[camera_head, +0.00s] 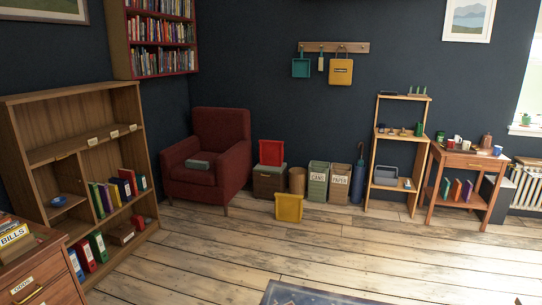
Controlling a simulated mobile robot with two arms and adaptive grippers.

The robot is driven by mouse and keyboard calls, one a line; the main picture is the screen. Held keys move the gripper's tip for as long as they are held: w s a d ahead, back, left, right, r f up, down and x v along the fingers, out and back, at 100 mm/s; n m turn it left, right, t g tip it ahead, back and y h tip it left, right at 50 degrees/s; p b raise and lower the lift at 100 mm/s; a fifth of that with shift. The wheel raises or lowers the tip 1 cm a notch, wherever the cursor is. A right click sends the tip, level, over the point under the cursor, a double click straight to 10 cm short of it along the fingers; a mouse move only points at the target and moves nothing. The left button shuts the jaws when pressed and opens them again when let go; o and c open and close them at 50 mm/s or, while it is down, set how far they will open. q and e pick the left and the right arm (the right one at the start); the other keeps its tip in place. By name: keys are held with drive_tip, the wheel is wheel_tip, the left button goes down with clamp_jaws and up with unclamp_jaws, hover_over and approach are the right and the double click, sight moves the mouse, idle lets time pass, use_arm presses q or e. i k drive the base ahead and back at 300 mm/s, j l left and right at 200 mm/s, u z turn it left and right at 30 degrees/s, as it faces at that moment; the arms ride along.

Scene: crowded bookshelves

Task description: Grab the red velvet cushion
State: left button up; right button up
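A dark red armchair (222,130) stands in the back left corner. A flat grey-green item (198,164) lies on its seat; its kind is too small to tell. Neither of my grippers is in view.
A wooden bookshelf (70,100) with binders stands at the left, beside a cabinet (50,270). A small table (470,162) stands right. The wooden floor (200,265) is mostly clear.

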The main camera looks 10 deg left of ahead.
sight(271, 154)
drive_tip(key=i+j+u, duration=0.1)
drive_tip(key=i+u, duration=0.3)
drive_tip(key=i, duration=3.05)
drive_tip(key=i+j+z, duration=0.15)
drive_tip(key=i, duration=0.3)
drive_tip(key=i+j+z, duration=0.15)
drive_tip(key=i, duration=0.3)
drive_tip(key=i+j+z, duration=0.2)
drive_tip(key=i, duration=0.25)
drive_tip(key=i+j+z, duration=0.15)
drive_tip(key=i, duration=0.3)
drive_tip(key=j, duration=0.1)
